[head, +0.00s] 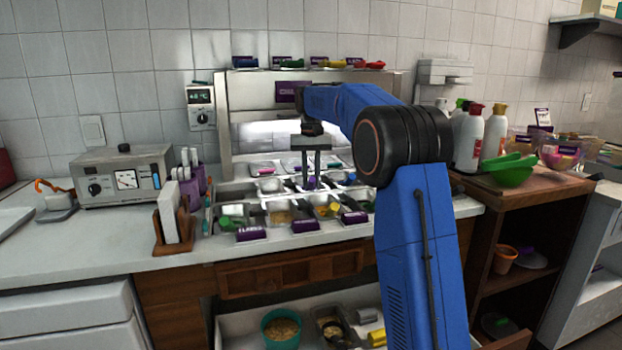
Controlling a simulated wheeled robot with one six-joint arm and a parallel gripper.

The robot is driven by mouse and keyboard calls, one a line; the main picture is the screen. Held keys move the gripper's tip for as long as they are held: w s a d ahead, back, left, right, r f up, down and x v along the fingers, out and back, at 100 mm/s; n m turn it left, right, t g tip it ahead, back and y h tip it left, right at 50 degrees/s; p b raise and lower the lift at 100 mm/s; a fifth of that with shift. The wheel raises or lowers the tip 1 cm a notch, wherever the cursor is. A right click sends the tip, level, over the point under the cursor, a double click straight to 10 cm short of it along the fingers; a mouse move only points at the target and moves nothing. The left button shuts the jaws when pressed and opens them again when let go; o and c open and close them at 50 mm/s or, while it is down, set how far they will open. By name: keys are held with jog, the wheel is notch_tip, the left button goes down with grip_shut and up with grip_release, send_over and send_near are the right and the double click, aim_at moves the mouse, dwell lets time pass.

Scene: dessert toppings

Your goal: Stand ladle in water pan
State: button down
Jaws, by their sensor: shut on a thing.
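My gripper (316,180) points down over the topping station at the back of the counter. It is shut on a slim utensil that looks like the ladle; its outline is too small and dark to make out well. The station holds rows of small metal pans (282,212) with toppings, colored scoops and purple labels. I cannot tell which container is the water pan. My blue arm hides the right end of the station.
A grey appliance (125,178) and a wooden rack (173,222) stand left of the station. A shelf above holds colored utensils (290,63). The front left counter is clear.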

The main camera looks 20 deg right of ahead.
dwell(0.4)
jog(key=c, duration=1.1)
grip_release()
jog(key=shift+r, duration=4)
